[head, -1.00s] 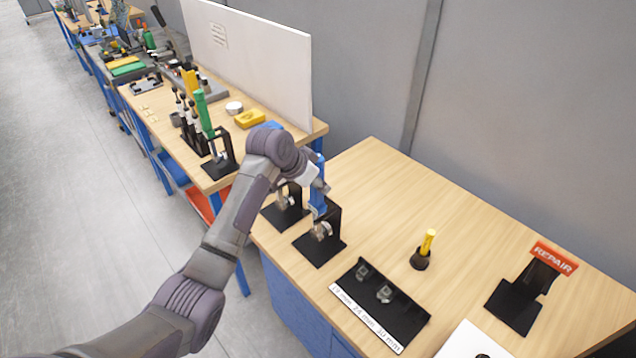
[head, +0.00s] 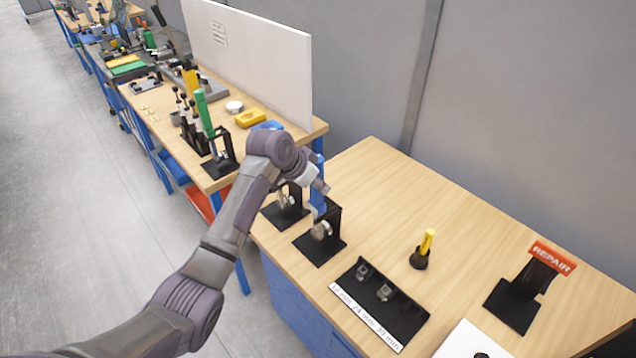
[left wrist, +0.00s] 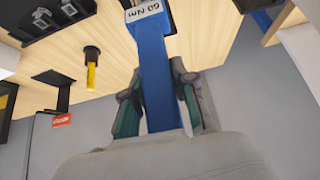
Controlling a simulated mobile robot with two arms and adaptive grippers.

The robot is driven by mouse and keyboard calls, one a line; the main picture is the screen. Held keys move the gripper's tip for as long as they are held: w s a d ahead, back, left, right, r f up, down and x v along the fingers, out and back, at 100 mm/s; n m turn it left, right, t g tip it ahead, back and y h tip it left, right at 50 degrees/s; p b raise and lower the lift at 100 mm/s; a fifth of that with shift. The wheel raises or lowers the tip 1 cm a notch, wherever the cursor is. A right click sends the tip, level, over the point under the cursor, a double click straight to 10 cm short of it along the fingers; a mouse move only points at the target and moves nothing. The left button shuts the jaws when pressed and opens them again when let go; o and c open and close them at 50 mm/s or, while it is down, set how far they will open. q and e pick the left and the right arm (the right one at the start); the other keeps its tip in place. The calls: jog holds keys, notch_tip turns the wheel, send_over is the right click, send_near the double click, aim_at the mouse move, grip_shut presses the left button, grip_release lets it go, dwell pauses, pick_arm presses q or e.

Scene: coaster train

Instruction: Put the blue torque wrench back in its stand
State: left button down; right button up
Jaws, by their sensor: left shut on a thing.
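The blue torque wrench (head: 318,202) stands about upright at a black stand (head: 333,248) near the left end of the right bench. Its silver head is low at the stand's upright; I cannot tell whether it is fully seated. My left gripper (head: 314,184) is shut on the upper part of the blue wrench. In the left wrist view the blue wrench (left wrist: 153,62) runs between the two fingers of the left gripper (left wrist: 157,98), and its white label reads 60 Nm. My right gripper is not in view.
Another black stand (head: 283,217) is just left, partly hidden by my arm. A socket tray (head: 402,322), a yellow-handled tool in a black holder (head: 420,259) and a stand with a red REPAIR sign (head: 553,257) are to the right. The bench's back is clear.

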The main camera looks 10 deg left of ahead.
pick_arm(q)
jog(key=shift+f, duration=0.65)
dwell(0.7)
